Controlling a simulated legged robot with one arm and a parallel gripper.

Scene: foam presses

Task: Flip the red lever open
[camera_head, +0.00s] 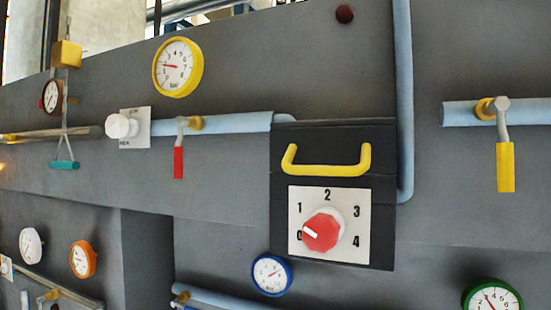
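The red lever (178,162) is in the left-middle of the head view. Its red handle hangs straight down from a grey pivot and a yellow fitting (195,124) on a light blue horizontal pipe (235,122). The handle stands at a right angle to the pipe. Nothing touches it. My gripper is not in view.
A black box (333,134) with a yellow handle (326,168) and a red dial (322,231) juts out right of the lever. A white knob (121,126) is to its left. A yellow gauge (177,67) is above. A yellow lever (505,165) hangs at far right.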

